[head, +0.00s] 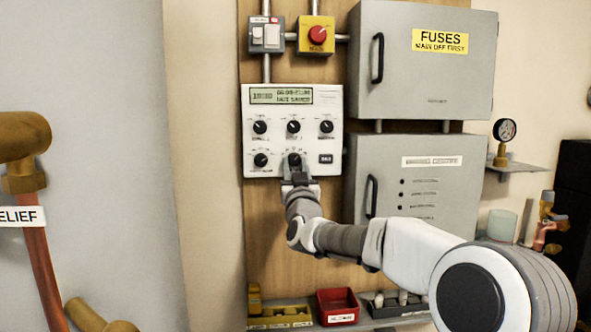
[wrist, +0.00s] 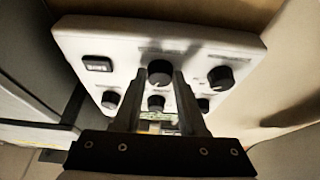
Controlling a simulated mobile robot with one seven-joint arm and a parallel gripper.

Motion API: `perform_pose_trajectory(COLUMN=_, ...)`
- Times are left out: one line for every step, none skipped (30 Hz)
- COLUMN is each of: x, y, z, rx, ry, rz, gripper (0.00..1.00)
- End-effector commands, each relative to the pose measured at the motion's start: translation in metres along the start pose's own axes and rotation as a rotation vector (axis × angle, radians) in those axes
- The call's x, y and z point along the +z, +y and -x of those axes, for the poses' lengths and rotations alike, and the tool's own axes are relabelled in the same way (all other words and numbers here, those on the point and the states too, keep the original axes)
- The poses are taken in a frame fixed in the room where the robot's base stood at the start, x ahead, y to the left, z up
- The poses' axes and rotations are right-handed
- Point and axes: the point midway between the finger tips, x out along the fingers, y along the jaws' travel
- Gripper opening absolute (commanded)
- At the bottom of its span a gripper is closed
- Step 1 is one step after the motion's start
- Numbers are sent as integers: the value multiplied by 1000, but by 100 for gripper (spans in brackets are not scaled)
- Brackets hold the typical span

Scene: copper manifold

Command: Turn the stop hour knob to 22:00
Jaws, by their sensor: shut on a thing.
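The white control panel (head: 252,105) hangs on the wooden board, with several black knobs in two rows and a small display (head: 281,96) at the top. My gripper (head: 296,172) is at the panel's lower middle knob (head: 294,159). In the wrist view, which shows the panel upside down, my gripper's fingers (wrist: 160,80) are shut on the sides of this knob (wrist: 159,70). The labels are too small to tell which knob is the stop hour one. The display's lower line seems to read "NOT SAVED"; its times are blurred. The held knob's pointer is not clear.
A lower left knob (head: 261,160) and a black button (head: 326,158) flank the held knob. Grey cabinets (head: 425,95) stand close on the right. A red emergency button (head: 317,35) is above. A red bin (head: 337,300) sits on the shelf below.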

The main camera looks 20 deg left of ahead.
Motion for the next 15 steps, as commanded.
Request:
perform_pose_trajectory(x=0, y=0, z=0, rx=1, ry=-1, rz=-1, gripper=0)
perform_pose_trajectory(x=0, y=0, z=0, rx=1, ry=-1, rz=-1, gripper=0)
perform_pose_trajectory(x=0, y=0, z=0, rx=1, ry=-1, rz=-1, gripper=0)
perform_pose_trajectory(x=0, y=0, z=0, rx=1, ry=-1, rz=-1, gripper=0)
perform_pose_trajectory(x=0, y=0, z=0, rx=1, ry=-1, rz=-1, gripper=0)
perform_pose_trajectory(x=0, y=0, z=0, rx=1, ry=-1, rz=-1, gripper=0)
perform_pose_trajectory(x=0, y=0, z=0, rx=1, ry=-1, rz=-1, gripper=0)
perform_pose_trajectory(x=0, y=0, z=0, rx=1, ry=-1, rz=-1, gripper=0)
perform_pose_trajectory(x=0, y=0, z=0, rx=1, ry=-1, rz=-1, gripper=0)
perform_pose_trajectory(x=0, y=0, z=0, rx=1, ry=-1, rz=-1, gripper=46)
perform_pose_trajectory(x=0, y=0, z=0, rx=1, ry=-1, rz=-1, gripper=52)
perform_pose_trajectory(x=0, y=0, z=0, rx=1, ry=-1, rz=-1, gripper=59)
perform_pose_trajectory(x=0, y=0, z=0, rx=1, ry=-1, rz=-1, gripper=64)
perform_pose_trajectory(x=0, y=0, z=0, rx=0, ry=-1, rz=0, gripper=70)
perform_pose_trajectory(x=0, y=0, z=0, rx=0, ry=-1, rz=0, gripper=71)
